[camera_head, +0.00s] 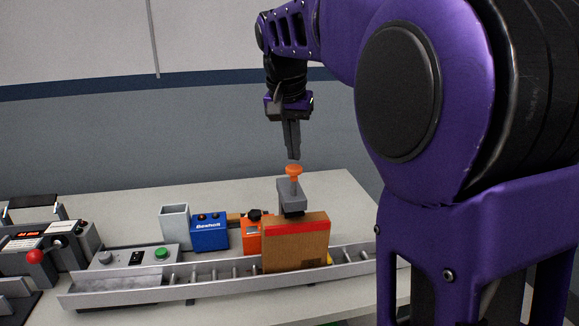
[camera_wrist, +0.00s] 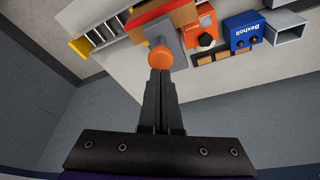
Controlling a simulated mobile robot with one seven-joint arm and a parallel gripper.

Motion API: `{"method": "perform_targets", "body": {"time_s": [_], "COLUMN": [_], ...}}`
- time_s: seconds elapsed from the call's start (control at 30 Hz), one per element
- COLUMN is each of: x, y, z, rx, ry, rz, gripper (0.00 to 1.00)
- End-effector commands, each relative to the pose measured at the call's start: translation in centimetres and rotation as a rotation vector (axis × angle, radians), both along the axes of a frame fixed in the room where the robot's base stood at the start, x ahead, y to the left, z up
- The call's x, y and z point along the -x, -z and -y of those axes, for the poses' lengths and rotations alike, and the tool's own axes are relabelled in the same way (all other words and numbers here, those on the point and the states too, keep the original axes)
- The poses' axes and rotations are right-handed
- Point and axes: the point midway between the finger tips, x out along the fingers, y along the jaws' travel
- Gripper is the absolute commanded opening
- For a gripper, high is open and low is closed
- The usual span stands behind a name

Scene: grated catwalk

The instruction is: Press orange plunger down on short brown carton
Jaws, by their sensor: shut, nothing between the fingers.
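The orange plunger (camera_head: 293,170) stands up from a grey block (camera_head: 291,192) just behind the top of the short brown carton (camera_head: 296,246). The carton has a red strip along its top and sits upright on the roller conveyor. My gripper (camera_head: 293,157) points down with its fingers shut and empty, its tips just above the plunger's knob. In the wrist view the shut fingertips (camera_wrist: 160,72) overlap the lower edge of the orange knob (camera_wrist: 159,57); I cannot tell whether they touch it. The carton (camera_wrist: 178,12) is partly hidden there by the grey block.
The conveyor (camera_head: 215,277) runs along the table front. Behind it stand an orange device (camera_head: 250,238), a blue box (camera_head: 209,232) and an open grey bin (camera_head: 174,224). A button panel (camera_head: 135,262) and a machine with a red knob (camera_head: 35,257) are left. The table's back is clear.

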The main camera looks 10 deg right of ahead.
Motion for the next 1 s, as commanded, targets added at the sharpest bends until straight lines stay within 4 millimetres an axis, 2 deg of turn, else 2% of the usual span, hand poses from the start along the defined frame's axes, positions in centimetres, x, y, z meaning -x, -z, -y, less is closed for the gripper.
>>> {"method": "perform_targets", "body": {"time_s": [0.33, 1.0], "x": [0.0, 0.0], "y": [0.2, 2.6], "z": [0.0, 0.0], "rx": [0.000, 0.000], "ry": [0.000, 0.000], "rz": [0.000, 0.000], "gripper": [0.00, 0.00]}}
